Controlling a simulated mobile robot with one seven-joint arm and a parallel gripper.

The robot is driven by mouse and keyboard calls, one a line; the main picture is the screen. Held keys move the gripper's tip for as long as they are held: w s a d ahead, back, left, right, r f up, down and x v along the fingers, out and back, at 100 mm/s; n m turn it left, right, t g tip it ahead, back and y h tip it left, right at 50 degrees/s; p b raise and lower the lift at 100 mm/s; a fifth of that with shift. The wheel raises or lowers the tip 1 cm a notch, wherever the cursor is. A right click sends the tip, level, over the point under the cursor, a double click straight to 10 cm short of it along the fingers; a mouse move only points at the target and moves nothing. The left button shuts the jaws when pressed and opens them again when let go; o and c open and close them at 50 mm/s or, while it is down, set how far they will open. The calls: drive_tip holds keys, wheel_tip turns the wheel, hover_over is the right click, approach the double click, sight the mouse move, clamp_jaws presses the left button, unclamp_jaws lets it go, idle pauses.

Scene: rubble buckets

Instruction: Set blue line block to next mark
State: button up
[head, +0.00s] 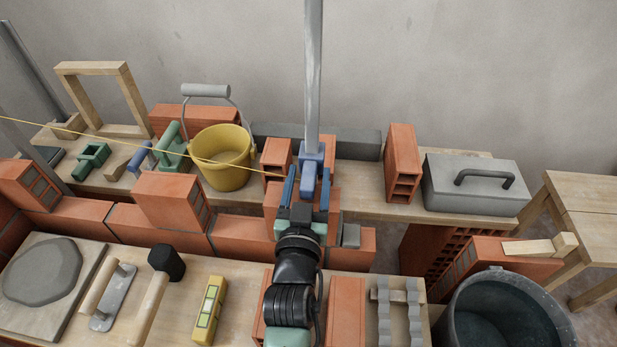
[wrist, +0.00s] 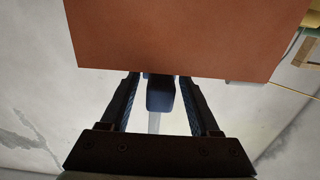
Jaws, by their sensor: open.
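The blue line block (head: 312,154) sits against an upright grey metal pole (head: 313,80) behind the brick wall. My gripper (head: 308,174) is open, with one finger on each side of the block's lower front part. In the wrist view the blue block (wrist: 160,95) lies between the two dark fingers of my gripper (wrist: 159,78). Narrow gaps show on both sides of it, and no clear contact is visible. A yellow line (head: 110,133) runs from the left edge to near the block; its end is hidden close to my gripper. I cannot make out marks on the pole.
An orange brick face (wrist: 185,35) fills the upper wrist view, close to my fingers. A yellow bucket (head: 222,165) stands left of the pole, and an upright brick (head: 401,165) and grey toolbox (head: 475,188) stand right. A yellow level (head: 208,312) lies on the front bench.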

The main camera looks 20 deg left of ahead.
clamp_jaws()
idle(1.4)
